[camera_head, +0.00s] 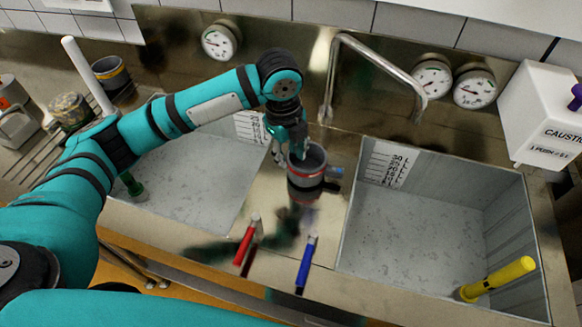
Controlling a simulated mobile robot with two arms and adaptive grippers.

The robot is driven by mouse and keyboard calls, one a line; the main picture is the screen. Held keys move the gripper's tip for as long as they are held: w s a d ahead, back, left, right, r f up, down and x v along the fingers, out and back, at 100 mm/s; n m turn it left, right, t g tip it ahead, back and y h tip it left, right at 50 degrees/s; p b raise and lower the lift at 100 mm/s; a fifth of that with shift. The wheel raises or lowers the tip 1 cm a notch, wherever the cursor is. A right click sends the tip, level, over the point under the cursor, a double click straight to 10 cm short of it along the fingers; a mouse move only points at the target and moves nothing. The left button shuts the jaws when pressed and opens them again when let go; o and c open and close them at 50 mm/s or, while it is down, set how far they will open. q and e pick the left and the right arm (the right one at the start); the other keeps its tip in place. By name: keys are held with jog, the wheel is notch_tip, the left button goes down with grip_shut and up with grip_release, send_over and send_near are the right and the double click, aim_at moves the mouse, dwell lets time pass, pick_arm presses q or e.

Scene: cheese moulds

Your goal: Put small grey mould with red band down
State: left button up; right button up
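The small grey mould with a red band (304,180) is upright over the steel strip between the two sinks. My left gripper (308,157) reaches it from behind and above, with its fingers at the mould's rim and side, and appears shut on it. The mould's open top faces up and looks empty. Its reflection shows on the steel just below; I cannot tell whether its base touches the steel. My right gripper is not in view.
A red lever (245,243) and a blue lever (306,264) stand in front of the mould. A bent tap (385,62) rises behind. The right sink (410,235) holds a yellow handle (497,278). A grey mould with a yellow band (111,74) stands at back left.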

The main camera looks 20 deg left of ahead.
pick_arm(q)
jog(key=r, duration=0.4)
jog(key=shift+s+a, duration=0.1)
jog(key=shift+s, duration=0.1)
